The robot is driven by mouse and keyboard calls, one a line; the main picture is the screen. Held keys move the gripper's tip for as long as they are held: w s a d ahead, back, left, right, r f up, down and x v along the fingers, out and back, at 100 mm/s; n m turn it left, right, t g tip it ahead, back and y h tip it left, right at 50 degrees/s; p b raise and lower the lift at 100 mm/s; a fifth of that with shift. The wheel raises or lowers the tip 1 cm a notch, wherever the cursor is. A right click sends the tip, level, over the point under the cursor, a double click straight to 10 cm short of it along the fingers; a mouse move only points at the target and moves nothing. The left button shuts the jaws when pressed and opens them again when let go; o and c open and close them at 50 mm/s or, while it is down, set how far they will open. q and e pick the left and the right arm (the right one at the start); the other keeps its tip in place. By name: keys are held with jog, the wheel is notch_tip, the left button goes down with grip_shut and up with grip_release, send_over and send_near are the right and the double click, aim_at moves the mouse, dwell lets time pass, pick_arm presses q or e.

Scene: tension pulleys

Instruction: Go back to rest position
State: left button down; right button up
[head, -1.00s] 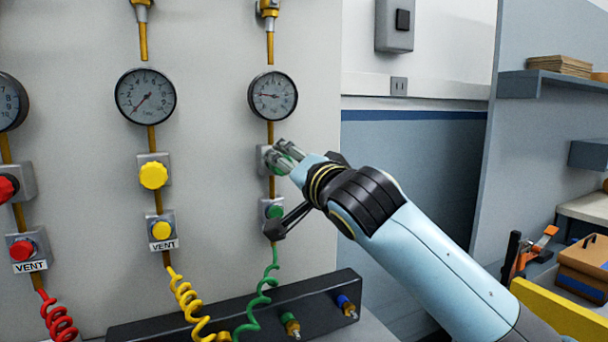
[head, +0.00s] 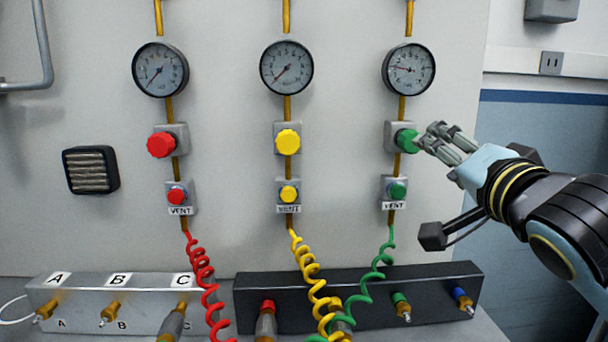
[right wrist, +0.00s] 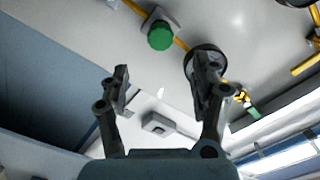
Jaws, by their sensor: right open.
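My right gripper (head: 445,142) is to the right of the green upper knob (head: 406,140), with its fingers pointing at the panel. In the right wrist view its two fingers (right wrist: 162,90) are spread with nothing between them. The green knob also shows there (right wrist: 160,36), beyond the fingertips and apart from them. In the head view I cannot tell how small the gap between fingertips and knob is. My left gripper is in neither view.
The panel carries red (head: 161,144) and yellow (head: 287,142) knobs, gauges (head: 286,67) and VENT buttons. Coiled hoses hang to a black manifold (head: 370,285). A grey block marked A, B, C (head: 85,295) is at lower left.

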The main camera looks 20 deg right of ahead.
jog(key=s+a+f+n+g+y, duration=0.1)
jog(key=s+f+n+g, duration=0.3)
jog(key=f, duration=0.4)
jog(key=s+f+n+g, duration=0.25)
jog(key=s+f, duration=0.25)
jog(key=f, duration=0.3)
jog(key=s+a+f+n+g+y, duration=0.1)
jog(key=s+a+f+n+g, duration=0.25)
jog(key=s+f, duration=0.3)
jog(key=s+a+f+n+g+y, duration=0.2)
jog(key=s+f+n+g, duration=0.25)
jog(key=s, duration=0.35)
notch_tip(320, 180, down, 25)
jog(key=s+d+m+b, duration=0.1)
jog(key=s+d+b, duration=0.1)
jog(key=d, duration=0.1)
jog(key=s+f+g+b, duration=0.1)
jog(key=s+f+g, duration=0.1)
jog(key=s+f, duration=1.6)
jog(key=shift+s+d+f, duration=0.25)
jog(key=shift+d+f, duration=0.2)
jog(key=shift+f, duration=0.15)
jog(key=shift+m, duration=0.25)
